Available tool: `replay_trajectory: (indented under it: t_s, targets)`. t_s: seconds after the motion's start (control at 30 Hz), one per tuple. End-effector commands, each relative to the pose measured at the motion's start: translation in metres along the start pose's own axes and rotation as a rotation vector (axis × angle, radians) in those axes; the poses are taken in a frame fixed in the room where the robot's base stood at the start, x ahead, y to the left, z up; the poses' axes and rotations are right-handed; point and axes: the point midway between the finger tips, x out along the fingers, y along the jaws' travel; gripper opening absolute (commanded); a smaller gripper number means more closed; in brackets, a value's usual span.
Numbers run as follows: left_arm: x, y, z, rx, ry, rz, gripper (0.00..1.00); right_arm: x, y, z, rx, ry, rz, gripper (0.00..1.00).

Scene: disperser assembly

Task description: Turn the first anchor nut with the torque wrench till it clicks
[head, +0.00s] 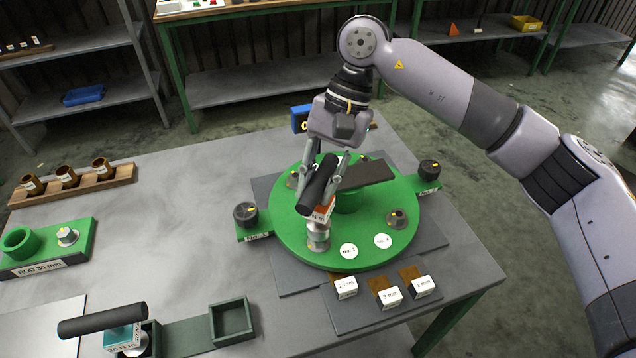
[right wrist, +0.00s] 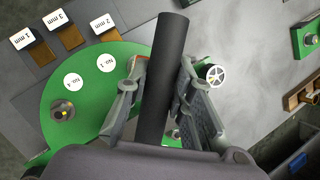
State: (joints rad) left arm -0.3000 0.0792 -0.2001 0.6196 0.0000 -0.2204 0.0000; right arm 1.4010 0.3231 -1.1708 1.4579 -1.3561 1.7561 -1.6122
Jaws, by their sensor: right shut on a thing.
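My right gripper (head: 322,188) is shut on the torque wrench (head: 319,184), which has a black handle, an orange-red body and a silver socket (head: 318,236). The socket stands on the green round plate (head: 290,232), left of the "No. 1" label (head: 348,250). The nut beneath the socket is hidden, so I cannot tell how well it is seated. Another anchor nut (head: 397,218) shows on the plate's right side. In the right wrist view the black handle (right wrist: 166,75) lies between the fingers (right wrist: 163,88). My left gripper is not in view.
Dark knobs (head: 246,214) (head: 429,169) sit on the plate's side tabs. White mm-marked blocks (head: 389,296) lie in front. A second, teal wrench (head: 122,337) rests at lower left, beside an open green tray (head: 231,320).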

Motion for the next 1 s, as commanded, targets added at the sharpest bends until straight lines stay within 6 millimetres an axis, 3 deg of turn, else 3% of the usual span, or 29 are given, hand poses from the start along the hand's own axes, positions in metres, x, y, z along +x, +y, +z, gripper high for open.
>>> replay_trajectory:
  t_s: [1.0]
  targets:
    - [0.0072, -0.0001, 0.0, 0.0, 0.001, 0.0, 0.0, -0.0012, -0.0001, 0.0012, 0.001, -0.002, -0.006, 0.0]
